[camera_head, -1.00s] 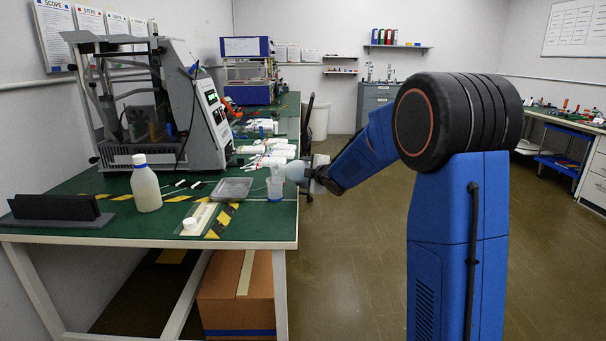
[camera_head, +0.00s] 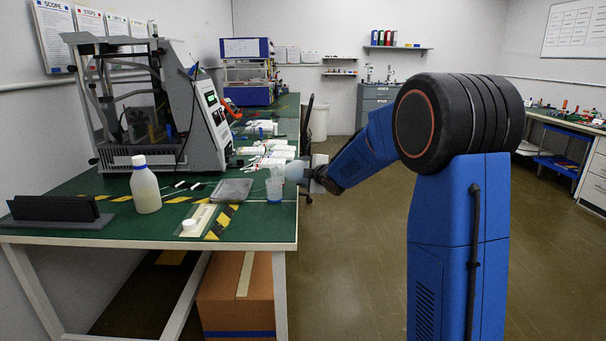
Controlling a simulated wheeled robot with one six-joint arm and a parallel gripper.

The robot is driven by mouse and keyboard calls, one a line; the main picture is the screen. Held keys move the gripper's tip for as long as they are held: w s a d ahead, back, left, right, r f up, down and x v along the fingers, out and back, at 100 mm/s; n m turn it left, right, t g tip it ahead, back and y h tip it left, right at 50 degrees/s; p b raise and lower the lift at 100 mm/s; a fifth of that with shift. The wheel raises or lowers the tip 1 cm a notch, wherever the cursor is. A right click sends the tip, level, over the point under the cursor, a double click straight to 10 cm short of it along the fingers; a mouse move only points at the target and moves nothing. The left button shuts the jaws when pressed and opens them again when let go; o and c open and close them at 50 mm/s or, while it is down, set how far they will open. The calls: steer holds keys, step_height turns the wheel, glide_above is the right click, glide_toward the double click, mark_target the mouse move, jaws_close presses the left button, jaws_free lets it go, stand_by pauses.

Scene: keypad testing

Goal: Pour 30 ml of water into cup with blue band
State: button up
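My gripper (camera_head: 286,172) is at the end of my blue arm, just right of the cup's upper part. Its fingers are small and pale against the clear cup, so I cannot tell whether they touch the cup or are open.
A grey tray (camera_head: 232,190) lies left of the cup. A small white lid-like piece (camera_head: 190,224) sits on a pale strip by yellow-black tape. A dark slotted holder (camera_head: 55,208) is at left, and a large test machine (camera_head: 205,125) stands behind. Floor right of the bench is open.

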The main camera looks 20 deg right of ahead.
steer(key=shift+r+n+t+h, duration=0.3)
steer(key=shift+r+n+h, duration=0.1)
steer(key=shift+r+n, duration=0.65)
stand_by(1.4)
steer(key=shift+r+m, duration=0.15)
steer(key=shift+m, duration=0.1)
stand_by(1.4)
steer(key=shift+r+m+y, duration=0.2)
steer(key=shift+m+y, duration=0.1)
steer(key=shift+m, duration=0.2)
